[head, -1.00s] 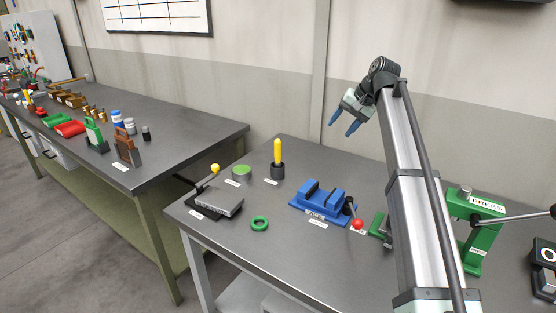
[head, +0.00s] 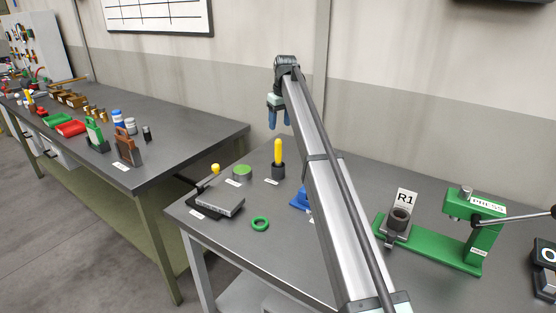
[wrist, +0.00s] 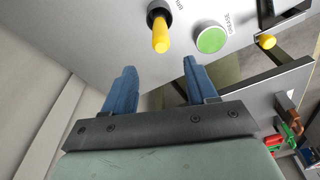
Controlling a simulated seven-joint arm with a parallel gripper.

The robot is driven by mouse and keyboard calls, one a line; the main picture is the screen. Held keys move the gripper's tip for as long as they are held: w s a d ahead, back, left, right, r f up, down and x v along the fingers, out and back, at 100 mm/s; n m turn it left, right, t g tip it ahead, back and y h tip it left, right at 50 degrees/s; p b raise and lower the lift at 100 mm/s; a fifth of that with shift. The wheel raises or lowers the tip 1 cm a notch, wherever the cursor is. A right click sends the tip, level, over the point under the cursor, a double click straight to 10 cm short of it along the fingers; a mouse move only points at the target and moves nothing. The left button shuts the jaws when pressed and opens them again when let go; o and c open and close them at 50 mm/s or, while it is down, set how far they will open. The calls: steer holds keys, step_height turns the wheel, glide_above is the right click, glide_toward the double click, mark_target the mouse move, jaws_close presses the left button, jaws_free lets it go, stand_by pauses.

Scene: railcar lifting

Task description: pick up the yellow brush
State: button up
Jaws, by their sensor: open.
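The yellow brush (head: 278,152) stands upright in a dark round holder (head: 278,171) on the near bench. In the wrist view its yellow handle (wrist: 161,36) shows beyond my fingertips, near the top, with the holder (wrist: 157,12) behind it. My gripper (head: 279,127) points down, open and empty, above the brush in the head view. In the wrist view its two blue fingers (wrist: 160,65) are apart, and the brush is beyond the gap between them, not between the fingers. The brush's lower end is hidden in the holder.
A green-topped grease tin (head: 242,169) stands left of the brush; a grey plate device with a yellow knob (head: 215,168) lies farther left. A green ring (head: 260,223) lies in front. My arm partly covers a blue vise (head: 299,200). A green press (head: 484,235) stands right.

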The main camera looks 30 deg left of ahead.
mark_target(278, 139)
steer(key=f, duration=0.5)
steer(key=shift+w+a+f, duration=0.15)
steer(key=shift+a+f, duration=0.05)
steer(key=shift+a, duration=0.15)
steer(key=shift+a+f, duration=0.15)
steer(key=shift+f, duration=1.15)
steer(key=shift+a+f, duration=0.1)
steer(key=shift+f, duration=1.15)
jaws_close()
